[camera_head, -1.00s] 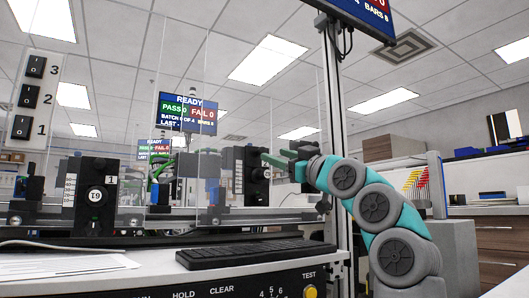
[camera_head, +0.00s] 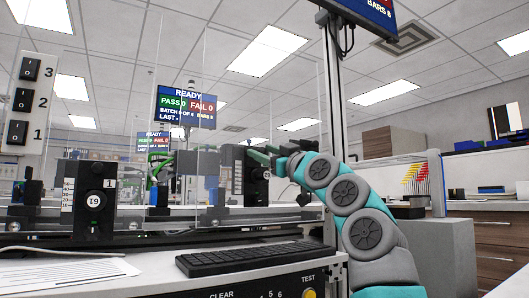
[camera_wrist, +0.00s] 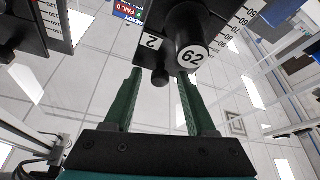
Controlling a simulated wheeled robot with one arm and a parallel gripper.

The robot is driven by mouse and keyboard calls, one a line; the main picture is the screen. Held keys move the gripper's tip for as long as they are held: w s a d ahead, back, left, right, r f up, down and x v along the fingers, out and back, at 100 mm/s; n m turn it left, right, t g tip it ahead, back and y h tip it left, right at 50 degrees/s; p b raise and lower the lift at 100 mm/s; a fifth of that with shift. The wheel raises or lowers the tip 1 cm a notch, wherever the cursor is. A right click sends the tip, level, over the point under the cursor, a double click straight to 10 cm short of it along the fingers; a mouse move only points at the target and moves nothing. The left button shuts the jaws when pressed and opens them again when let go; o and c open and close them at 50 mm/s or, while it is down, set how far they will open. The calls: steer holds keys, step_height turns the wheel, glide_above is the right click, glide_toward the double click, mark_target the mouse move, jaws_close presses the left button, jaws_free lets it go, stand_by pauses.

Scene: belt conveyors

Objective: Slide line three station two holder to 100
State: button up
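The station two holder (camera_wrist: 155,28) is a black block with a "2" label and a round face reading 62 in the wrist view. A small dark knob hangs below it, near and between my fingertips. In the head view the holder (camera_head: 237,176) stands behind the clear panel, at the left of my gripper (camera_head: 268,153). My gripper (camera_wrist: 160,78) is open, its two green fingers apart on either side of the knob. I cannot tell whether they touch it. The line number is not readable here.
Another holder (camera_head: 93,197), labelled 1 with a dial reading 19, stands at the left. A switch panel (camera_head: 28,105) numbered 1 to 3 is at the upper left. A keyboard (camera_head: 245,257) lies on the front desk. An upright post (camera_head: 336,120) stands beside my arm. Scale strips (camera_wrist: 62,28) flank the holder.

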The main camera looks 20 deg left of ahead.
jaws_close()
steer(key=shift+r, duration=0.1)
stand_by(1.2)
